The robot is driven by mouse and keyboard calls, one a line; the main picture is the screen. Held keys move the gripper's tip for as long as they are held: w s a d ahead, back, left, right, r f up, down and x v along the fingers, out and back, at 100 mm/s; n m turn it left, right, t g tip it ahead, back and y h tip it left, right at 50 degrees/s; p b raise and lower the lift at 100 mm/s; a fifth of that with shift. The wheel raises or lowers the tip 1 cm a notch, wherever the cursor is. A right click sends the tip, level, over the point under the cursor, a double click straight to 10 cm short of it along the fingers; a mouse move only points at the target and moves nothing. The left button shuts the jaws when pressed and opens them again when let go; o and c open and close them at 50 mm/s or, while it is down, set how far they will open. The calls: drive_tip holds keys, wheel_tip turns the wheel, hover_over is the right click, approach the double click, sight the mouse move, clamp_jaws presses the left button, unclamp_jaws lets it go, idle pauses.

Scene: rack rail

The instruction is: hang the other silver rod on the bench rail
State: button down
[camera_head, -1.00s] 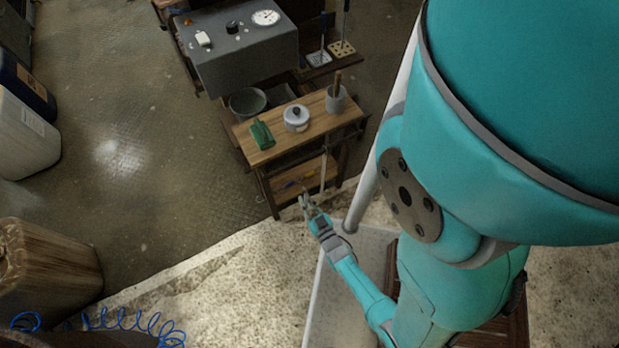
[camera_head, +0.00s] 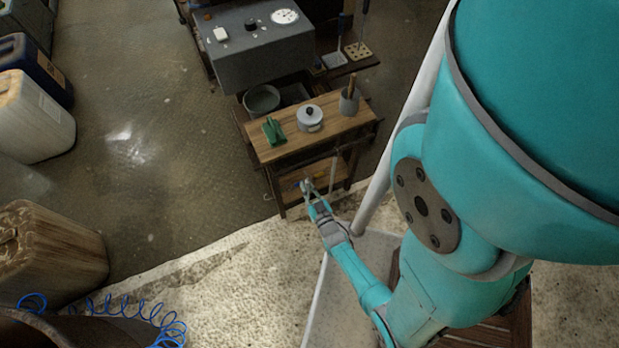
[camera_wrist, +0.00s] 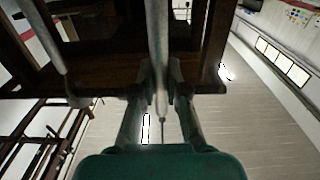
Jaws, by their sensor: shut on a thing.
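A wooden bench (camera_head: 300,139) stands at the upper centre of the head view. A silver rod (camera_head: 334,165) hangs upright at its front right; how it is held at the top is too small to tell. My gripper (camera_head: 308,187) is at the bench's front, just left of that rod and below the top. In the wrist view my gripper (camera_wrist: 158,95) is shut on a silver rod (camera_wrist: 158,45), which runs between the fingers and ends in a thin tip. A second silver rod (camera_wrist: 47,48) shows at left, apart from the fingers. I cannot make out the rail.
On the bench top are a green object (camera_head: 273,131), a white lidded pot (camera_head: 310,119) and a grey cup with sticks (camera_head: 349,101). A grey box with a dial (camera_head: 255,50) stands behind. The floor left of the bench is open.

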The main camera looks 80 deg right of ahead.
drive_tip(key=w+d+f, duration=0.2)
drive_tip(key=w+d, duration=0.1)
drive_tip(key=d, duration=0.1)
drive_tip(key=shift+w+d, duration=0.2)
drive_tip(key=shift+w, duration=0.2)
idle(0.5)
drive_tip(key=shift+f, duration=0.3)
idle(0.6)
drive_tip(key=c, duration=1.1)
unclamp_jaws()
